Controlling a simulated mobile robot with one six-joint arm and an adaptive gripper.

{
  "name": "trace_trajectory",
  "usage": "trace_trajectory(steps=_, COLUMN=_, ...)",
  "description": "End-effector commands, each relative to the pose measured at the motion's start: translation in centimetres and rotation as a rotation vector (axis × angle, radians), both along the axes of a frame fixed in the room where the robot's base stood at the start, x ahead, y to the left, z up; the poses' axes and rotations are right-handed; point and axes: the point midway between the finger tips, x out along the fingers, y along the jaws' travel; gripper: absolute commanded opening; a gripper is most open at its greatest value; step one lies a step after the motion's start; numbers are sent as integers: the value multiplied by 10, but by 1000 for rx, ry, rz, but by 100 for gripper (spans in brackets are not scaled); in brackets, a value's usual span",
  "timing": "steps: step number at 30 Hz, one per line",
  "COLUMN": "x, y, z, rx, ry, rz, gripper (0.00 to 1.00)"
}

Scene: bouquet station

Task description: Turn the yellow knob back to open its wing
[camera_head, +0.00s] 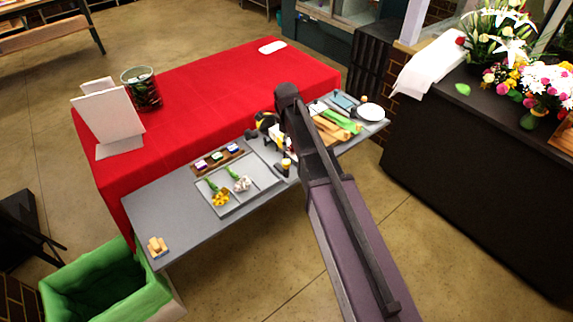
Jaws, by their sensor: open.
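A small yellow knob (286,162) on a dark post stands near the middle of the grey table, just left of my arm. Another small yellow part shows farther back among dark parts, and I cannot tell what it belongs to. My gripper (264,133) appears as small dark parts left of my arm's bend, behind the yellow knob and apart from it as far as I can see. It looks open, with nothing clearly held. My arm covers part of this area. The wing's position is too small to tell.
On the grey table (165,205) are a tray (262,180) with flowers, a rack of small jars (217,158), a wooden piece (157,246), wrapping rolls (330,128) and a white plate (371,112). A red-covered table (215,85) stands behind. A green-lined bin (105,285) is at lower left.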

Motion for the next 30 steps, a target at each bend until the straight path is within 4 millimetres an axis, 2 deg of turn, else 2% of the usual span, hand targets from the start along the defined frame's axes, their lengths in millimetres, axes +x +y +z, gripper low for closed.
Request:
trace_trajectory(steps=1, x=0, y=0, z=-8, rx=0, ry=0, rz=0, gripper=79)
trace_trajectory(steps=30, x=0, y=0, z=-82, rx=0, ry=0, rz=0, gripper=79)
